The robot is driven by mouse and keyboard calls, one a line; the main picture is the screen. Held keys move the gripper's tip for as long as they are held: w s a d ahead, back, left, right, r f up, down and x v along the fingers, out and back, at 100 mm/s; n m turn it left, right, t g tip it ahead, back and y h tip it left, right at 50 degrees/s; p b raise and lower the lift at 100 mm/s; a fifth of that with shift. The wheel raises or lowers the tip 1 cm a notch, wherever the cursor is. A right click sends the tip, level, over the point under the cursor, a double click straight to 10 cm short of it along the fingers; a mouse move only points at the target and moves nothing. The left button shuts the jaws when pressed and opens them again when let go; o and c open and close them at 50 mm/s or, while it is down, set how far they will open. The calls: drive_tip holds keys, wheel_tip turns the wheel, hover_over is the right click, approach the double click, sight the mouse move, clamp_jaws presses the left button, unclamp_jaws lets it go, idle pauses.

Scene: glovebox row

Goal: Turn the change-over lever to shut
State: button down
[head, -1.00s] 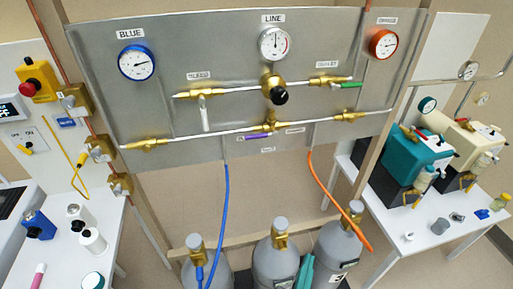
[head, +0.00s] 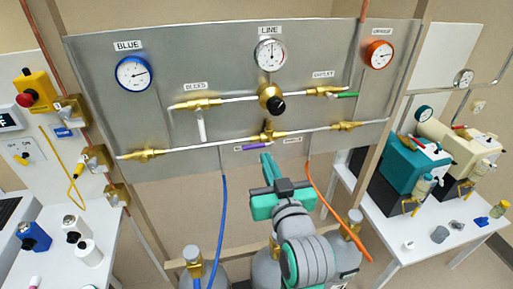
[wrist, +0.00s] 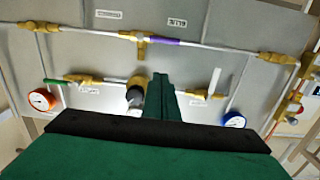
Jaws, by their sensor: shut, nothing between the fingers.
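The change-over lever, a purple handle (head: 254,146), lies near level on the lower white pipe of the grey panel. It points left from the brass tee valve (head: 268,130), with small labels near it. The purple handle also shows in the upside-down wrist view (wrist: 168,42), clear of my fingers. My gripper (head: 266,160) is shut and empty, in front of the panel just below the lever in the head view. Its closed green fingers also show in the wrist view (wrist: 160,80). I cannot tell how far the fingertips stand from the panel.
A white bleed lever (head: 201,128) hangs down and a green outlet lever (head: 347,95) points right. A brass regulator with a black knob (head: 277,104) juts out above. A blue hose (head: 222,205) and an orange hose (head: 325,205) hang either side of my arm, above grey cylinders.

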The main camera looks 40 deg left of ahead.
hover_over(254, 146)
drive_tip(key=v, duration=0.4)
drive_tip(key=f, duration=0.1)
drive_tip(key=a+f, duration=0.1)
drive_tip(key=shift+w+f, duration=0.1)
drive_tip(key=shift+f, duration=0.75)
drive_tip(key=shift+w+f+n, duration=0.1)
drive_tip(key=shift+n, duration=0.3)
